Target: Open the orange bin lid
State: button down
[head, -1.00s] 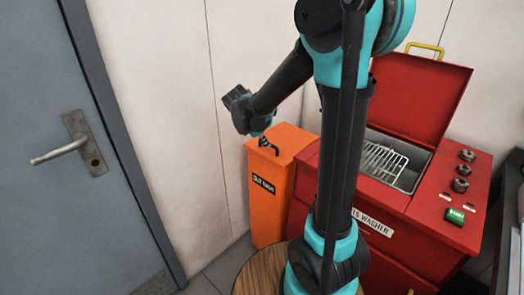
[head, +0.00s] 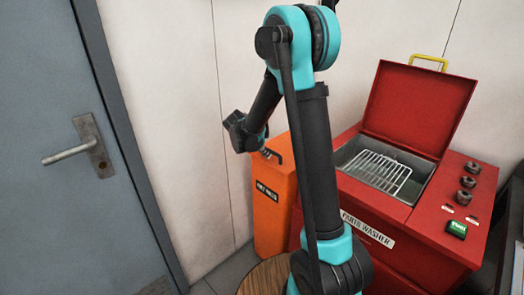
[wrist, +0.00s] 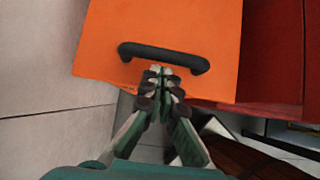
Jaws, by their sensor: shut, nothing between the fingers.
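The orange bin (head: 272,222) stands against the wall, left of the red washer, with a label on its front. Its orange lid (wrist: 150,25) fills the upper middle of the wrist view and looks down, though the head view is partly blocked by my arm. A black bar handle (wrist: 163,55) is on the lid near its front edge; it also shows in the head view (head: 274,155). My gripper (wrist: 160,72) is shut and empty, its fingertips right at the handle's near side. I cannot tell whether they touch it. In the head view my gripper (head: 265,151) is just above the bin's front top.
A red parts washer (head: 400,225) with a raised lid and wire rack stands close on the bin's right. A grey door (head: 80,220) with a lever handle is at the left. A round wooden top (head: 262,278) is low in front of the bin.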

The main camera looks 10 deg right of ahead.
jog(key=shift+w+d+f, duration=0.15)
jog(key=shift+d+f, duration=0.1)
jog(key=shift+f, duration=0.15)
jog(key=shift+r, duration=0.1)
jog(key=shift+d+r, duration=0.1)
jog(key=shift+r, duration=0.4)
jog(key=w+d+r+g+y, duration=0.2)
jog(key=w+d+r+y, duration=0.15)
jog(key=r, duration=0.55)
jog(key=w+d+r+g+y, duration=0.3)
jog(key=d+r, duration=0.2)
jog(key=r, duration=0.3)
jog(key=w+d+r, duration=0.3)
jog(key=w+d, duration=0.3)
jog(key=d, duration=0.2)
jog(key=w+d+r, duration=0.2)
jog(key=w+d, duration=0.4)
jog(key=d, duration=0.2)
jog(key=shift+d+r, duration=0.4)
